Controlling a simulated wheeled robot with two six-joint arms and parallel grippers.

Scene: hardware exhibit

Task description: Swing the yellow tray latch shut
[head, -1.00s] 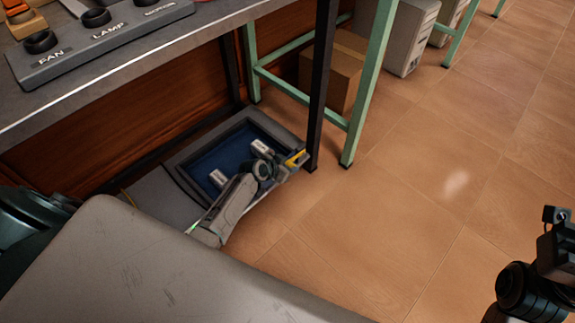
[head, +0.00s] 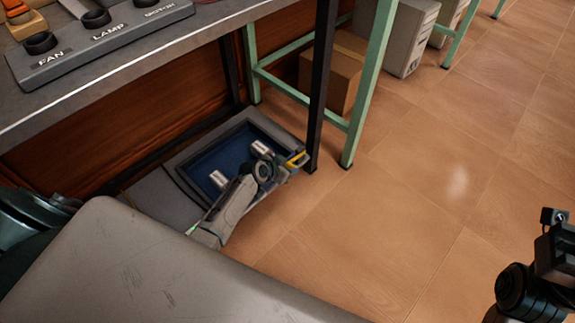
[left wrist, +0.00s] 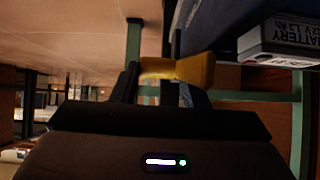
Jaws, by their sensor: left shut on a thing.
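The yellow latch (head: 297,160) sits at the right corner of a grey tray (head: 177,168) with a blue inside, low under the bench. My left gripper (head: 289,165) is at the latch. In the left wrist view the yellow latch (left wrist: 185,70) lies between the fingers of my left gripper (left wrist: 160,88), which is shut on it. The far part of the latch and its pivot are hard to make out. Part of my right arm (head: 535,275) shows at the lower right edge; its fingers are not in view.
A battery (left wrist: 278,40) with a printed label lies by the tray edge in the wrist view. A dark bench leg (head: 321,90) stands just right of the latch, with a green frame leg (head: 370,85) beyond. The tiled floor (head: 400,220) to the right is clear.

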